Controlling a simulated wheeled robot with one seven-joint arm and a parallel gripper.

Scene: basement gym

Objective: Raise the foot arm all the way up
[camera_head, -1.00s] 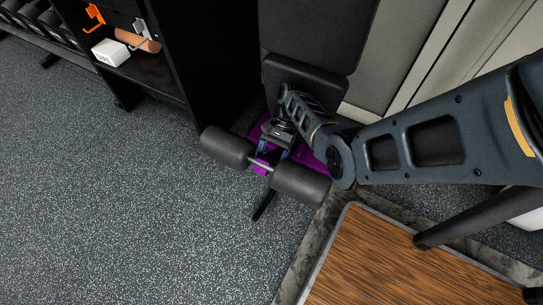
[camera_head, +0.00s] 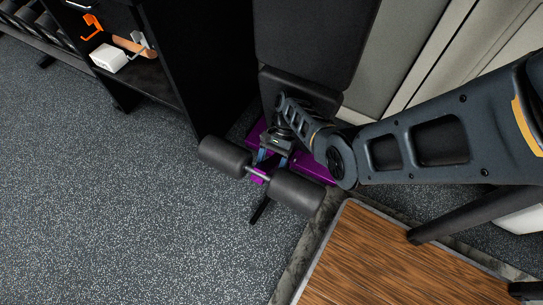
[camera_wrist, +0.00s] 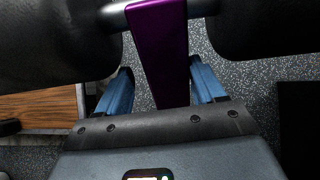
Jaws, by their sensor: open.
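The foot arm is a purple bar (camera_wrist: 160,55) with a thick black foam roller on each side. In the head view the left roller (camera_head: 224,156) and right roller (camera_head: 297,190) stand out in front of the bench (camera_head: 315,40), above the floor. My gripper (camera_head: 271,160) reaches down over the bench's end, just behind the rollers. In the wrist view the two blue fingers of my gripper (camera_wrist: 161,80) are open, one on each side of the purple bar, with gaps showing. The rollers lie just beyond the fingertips. The bar's lower end is hidden behind my gripper.
A black shelf unit (camera_head: 190,60) stands close to the left of the bench. A wood-topped platform (camera_head: 390,260) lies at lower right. A wall (camera_head: 400,50) is behind right. The speckled floor (camera_head: 110,210) at left is clear.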

